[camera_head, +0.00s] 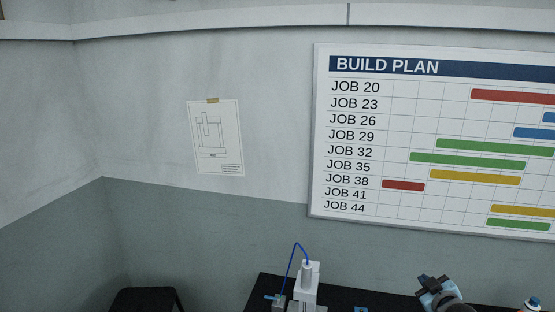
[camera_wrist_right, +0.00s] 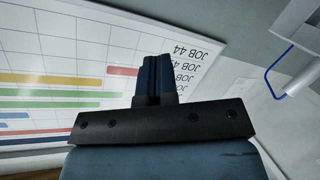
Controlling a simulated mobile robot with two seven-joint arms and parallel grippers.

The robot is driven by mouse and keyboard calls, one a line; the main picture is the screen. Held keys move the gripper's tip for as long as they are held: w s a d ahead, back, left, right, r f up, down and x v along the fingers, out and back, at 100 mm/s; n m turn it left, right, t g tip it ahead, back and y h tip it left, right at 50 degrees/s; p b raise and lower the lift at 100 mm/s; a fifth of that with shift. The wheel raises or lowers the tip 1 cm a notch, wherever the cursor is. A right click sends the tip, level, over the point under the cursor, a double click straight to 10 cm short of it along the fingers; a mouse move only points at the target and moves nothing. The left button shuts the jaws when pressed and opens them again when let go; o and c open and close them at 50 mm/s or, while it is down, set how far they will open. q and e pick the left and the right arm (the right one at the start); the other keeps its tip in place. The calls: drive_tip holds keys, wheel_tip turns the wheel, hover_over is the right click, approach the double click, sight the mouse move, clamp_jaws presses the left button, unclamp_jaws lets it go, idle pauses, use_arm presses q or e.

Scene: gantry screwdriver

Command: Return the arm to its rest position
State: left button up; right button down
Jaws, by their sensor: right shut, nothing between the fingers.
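My right gripper (camera_wrist_right: 155,62) shows in the right wrist view with its two dark blue fingers together and nothing between them. In the head view my right arm's grey and light-blue end (camera_head: 438,291) is low, right of centre, over the black table's far part. The white gantry screwdriver (camera_head: 305,287) stands to its left with a gap between, a blue cable arching from its top. Part of the gantry also shows at the upper right of the wrist view (camera_wrist_right: 300,38), apart from the fingers. My left gripper is out of view.
The black table (camera_head: 262,290) is mostly cut off by the bottom edge. A black stool (camera_head: 147,300) stands at lower left. A small bottle-like object (camera_head: 533,304) is at lower right. The wall behind holds a BUILD PLAN board (camera_head: 345,213) and a taped drawing (camera_head: 215,138).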

drive_tip(key=s+a+f+g+y, duration=0.3)
drive_tip(key=s+a+f, duration=1.1)
drive_tip(key=s+a, duration=0.3)
drive_tip(key=s+a+m, duration=0.1)
drive_tip(key=s+a, duration=0.2)
drive_tip(key=s, duration=0.3)
drive_tip(key=s+a+f+g, duration=0.1)
drive_tip(key=s+a, duration=0.2)
drive_tip(key=s, duration=0.3)
drive_tip(key=s+a+f+m+y, duration=0.1)
drive_tip(key=s+a, duration=0.2)
drive_tip(key=s, duration=0.3)
drive_tip(key=shift+s+m, duration=0.3)
drive_tip(key=shift+s, duration=0.05)
